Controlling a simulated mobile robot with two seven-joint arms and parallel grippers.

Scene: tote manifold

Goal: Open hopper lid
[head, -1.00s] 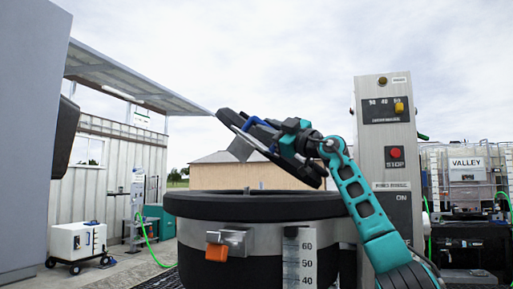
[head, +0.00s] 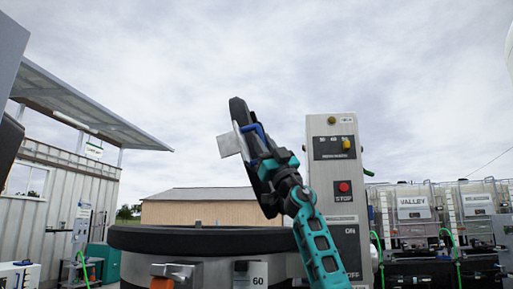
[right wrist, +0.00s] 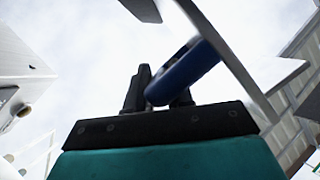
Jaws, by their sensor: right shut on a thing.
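The hopper (head: 200,239) is a wide round vessel with a thick black rim, at the lower middle of the head view. Its lid (head: 238,112) is a dark disc seen nearly edge-on, steeply raised above the rim. My right gripper (head: 263,151) is shut on the blue lid handle (head: 257,131), with my teal arm rising from below. In the right wrist view the blue handle (right wrist: 186,74) lies at the dark fingers (right wrist: 155,97), beside the grey lid edge (right wrist: 228,55). The hinge is not clear to see. My left gripper is out of view.
A grey control post (head: 332,160) with a red stop button stands just right of my right arm. White tanks (head: 413,203) stand farther right. A corrugated shed (head: 65,190) is at left. Open sky surrounds the lid.

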